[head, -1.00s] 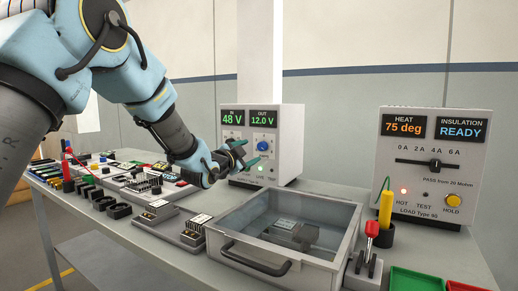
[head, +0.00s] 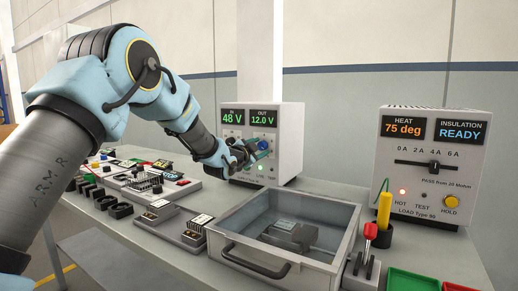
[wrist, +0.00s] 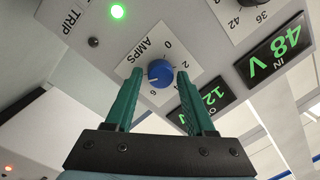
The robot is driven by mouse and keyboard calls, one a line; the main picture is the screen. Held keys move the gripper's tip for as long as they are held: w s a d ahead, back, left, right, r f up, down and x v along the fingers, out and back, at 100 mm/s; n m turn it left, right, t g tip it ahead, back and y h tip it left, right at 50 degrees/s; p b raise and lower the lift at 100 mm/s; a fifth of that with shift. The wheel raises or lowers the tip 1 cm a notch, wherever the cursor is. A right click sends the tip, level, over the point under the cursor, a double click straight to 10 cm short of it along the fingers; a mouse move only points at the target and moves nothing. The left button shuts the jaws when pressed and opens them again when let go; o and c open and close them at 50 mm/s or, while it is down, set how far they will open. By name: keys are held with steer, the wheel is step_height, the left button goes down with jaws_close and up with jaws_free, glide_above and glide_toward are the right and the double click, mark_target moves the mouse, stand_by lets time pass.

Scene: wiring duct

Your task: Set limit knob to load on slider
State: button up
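The blue limit knob (wrist: 160,74) sits on a white AMPS dial plate with 0, 2 and 6 readable. Its pointer setting is too small to read surely. It also shows in the head view (head: 263,144) on the power supply (head: 290,165). My gripper (wrist: 160,82) is open, its green fingers on either side of the knob in the wrist view; whether they touch it I cannot tell. In the head view, my gripper (head: 252,151) is at the supply's front. The load slider (head: 435,164) on the right-hand load box (head: 470,165) stands at about the 4A mark.
The supply shows 48 V in and 12.0 V out. Several small parts crowd the bench's left.

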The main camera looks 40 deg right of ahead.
jaws_close()
